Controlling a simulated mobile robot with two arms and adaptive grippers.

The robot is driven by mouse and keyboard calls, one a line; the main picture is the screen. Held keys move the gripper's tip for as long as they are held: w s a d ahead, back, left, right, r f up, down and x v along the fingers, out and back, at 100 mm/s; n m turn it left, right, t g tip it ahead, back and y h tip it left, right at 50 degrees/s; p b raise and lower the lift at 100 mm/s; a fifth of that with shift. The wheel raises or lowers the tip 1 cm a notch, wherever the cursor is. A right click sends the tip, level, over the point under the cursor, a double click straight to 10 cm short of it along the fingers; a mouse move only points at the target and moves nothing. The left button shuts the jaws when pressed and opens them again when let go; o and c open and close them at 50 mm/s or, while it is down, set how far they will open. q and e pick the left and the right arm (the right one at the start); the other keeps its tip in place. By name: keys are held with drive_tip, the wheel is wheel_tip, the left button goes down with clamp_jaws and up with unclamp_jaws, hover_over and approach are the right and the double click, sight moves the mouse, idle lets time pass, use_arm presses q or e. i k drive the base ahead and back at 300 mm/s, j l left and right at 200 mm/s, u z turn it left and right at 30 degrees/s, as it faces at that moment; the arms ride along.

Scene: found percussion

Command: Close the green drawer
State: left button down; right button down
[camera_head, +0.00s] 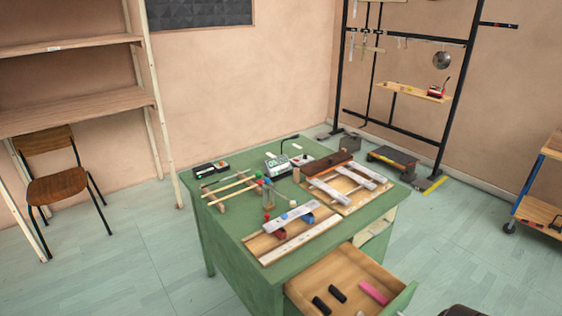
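The green drawer (402,299) is pulled out from the green desk (228,240), at the bottom right of the desk in the head view. Its green front stands well away from the desk, and its light wooden inside shows. Two dark cylinders (338,294) and a pink bar (374,292) lie in it. The drawer's lower part is cut off by the bottom edge of the picture.
Homemade instruments with metal bars (300,237) and a small device (279,164) lie on the desk top. A chair (57,187) and shelves (75,109) stand left. A black rack (457,90) stands behind. Floor right of the drawer looks clear, except a dark shape (461,311) at the bottom.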

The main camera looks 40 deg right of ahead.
sight(346, 266)
drive_tip(key=z, duration=0.4)
drive_tip(key=l+z, duration=0.1)
drive_tip(key=z, duration=0.75)
drive_tip(key=l+z, duration=0.1)
drive_tip(key=z, duration=0.75)
